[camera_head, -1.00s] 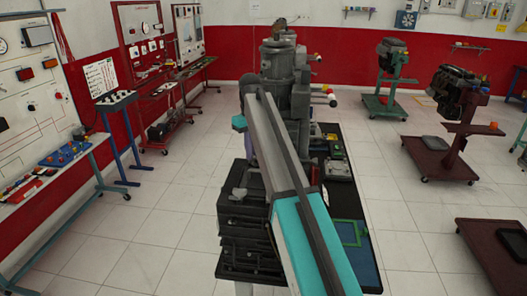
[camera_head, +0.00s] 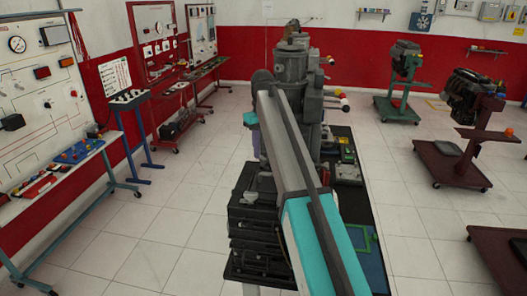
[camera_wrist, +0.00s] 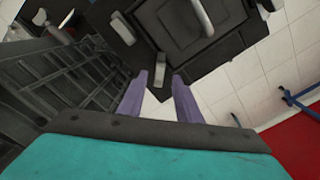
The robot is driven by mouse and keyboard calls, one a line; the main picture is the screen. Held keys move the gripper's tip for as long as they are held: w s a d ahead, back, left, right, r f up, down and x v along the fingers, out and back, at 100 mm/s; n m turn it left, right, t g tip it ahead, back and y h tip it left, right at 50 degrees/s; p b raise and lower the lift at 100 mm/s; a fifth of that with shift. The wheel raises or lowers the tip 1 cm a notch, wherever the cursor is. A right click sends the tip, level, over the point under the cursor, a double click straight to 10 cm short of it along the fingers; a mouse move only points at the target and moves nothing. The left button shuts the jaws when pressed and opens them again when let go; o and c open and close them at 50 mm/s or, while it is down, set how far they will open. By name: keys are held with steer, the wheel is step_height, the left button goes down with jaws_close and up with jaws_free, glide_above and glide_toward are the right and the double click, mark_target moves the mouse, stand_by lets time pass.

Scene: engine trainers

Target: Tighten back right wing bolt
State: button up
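My gripper (camera_wrist: 159,76) shows in the wrist view as two purple fingers with a clear gap between them, open and empty. A dark machine block (camera_wrist: 225,30) lies beyond the fingertips. A small light grey piece (camera_wrist: 161,66) on its edge appears in line with the gap; I cannot tell whether it is the back right wing bolt. A longer light grey bar (camera_wrist: 193,14) is above it.
A dark slatted frame (camera_wrist: 75,75) is close on the left in the wrist view. In the head view, a bench with panels (camera_head: 65,170) stands at the left, and engine stands (camera_head: 455,165) are at the right.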

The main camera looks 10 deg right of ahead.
mark_target(263, 157)
step_height(263, 157, up, 4)
steer(key=shift+f+p, duration=0.15)
steer(key=shift+p, duration=0.5)
steer(key=shift+s+r, duration=0.15)
steer(key=shift+r, duration=0.85)
steer(key=shift+c, duration=0.4)
